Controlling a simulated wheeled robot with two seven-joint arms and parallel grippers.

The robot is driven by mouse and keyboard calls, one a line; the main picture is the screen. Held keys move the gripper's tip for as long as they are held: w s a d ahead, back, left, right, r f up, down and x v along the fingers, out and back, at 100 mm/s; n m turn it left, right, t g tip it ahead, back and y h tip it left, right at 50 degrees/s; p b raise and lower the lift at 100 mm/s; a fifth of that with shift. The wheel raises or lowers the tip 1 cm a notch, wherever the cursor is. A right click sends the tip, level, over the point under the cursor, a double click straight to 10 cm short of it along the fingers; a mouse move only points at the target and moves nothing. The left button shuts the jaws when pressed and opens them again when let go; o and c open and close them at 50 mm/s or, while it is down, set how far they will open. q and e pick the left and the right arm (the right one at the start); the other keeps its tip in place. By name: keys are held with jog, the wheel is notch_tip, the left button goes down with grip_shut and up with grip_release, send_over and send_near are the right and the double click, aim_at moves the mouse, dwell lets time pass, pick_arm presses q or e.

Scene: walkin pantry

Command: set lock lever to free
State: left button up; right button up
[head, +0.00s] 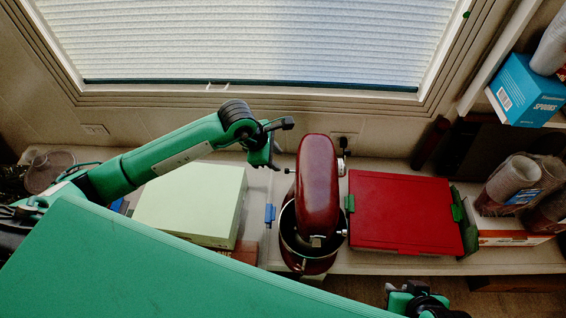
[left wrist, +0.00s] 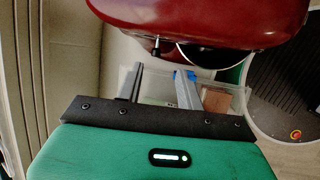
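A dark red stand mixer (head: 318,185) with a metal bowl (head: 290,245) stands on the counter below the window. A small black lever (left wrist: 155,46) sticks out from the mixer's underside edge in the left wrist view; I cannot tell its setting. A small knob also shows on the mixer's left side in the head view (head: 288,170). My left gripper (head: 279,146) is just left of the mixer's back part. In the left wrist view its fingers (left wrist: 160,84) are apart, with nothing between them, short of the lever. My right gripper (head: 415,300) is at the bottom edge, partly cut off.
A pale green box (head: 195,200) stands left of the mixer, and a red box (head: 400,210) with green clips close on its right. A clear container with a blue clip (head: 270,214) lies between pale box and mixer. Cups (head: 515,180) and a blue spoons box (head: 527,92) are at right.

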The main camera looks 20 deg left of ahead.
pick_arm(q)
jog(key=shift+v, duration=2.3)
pick_arm(e)
jog(key=shift+s+d+r+g, duration=0.2)
jog(key=shift+s+d+g, duration=0.1)
jog(key=shift+d, duration=0.15)
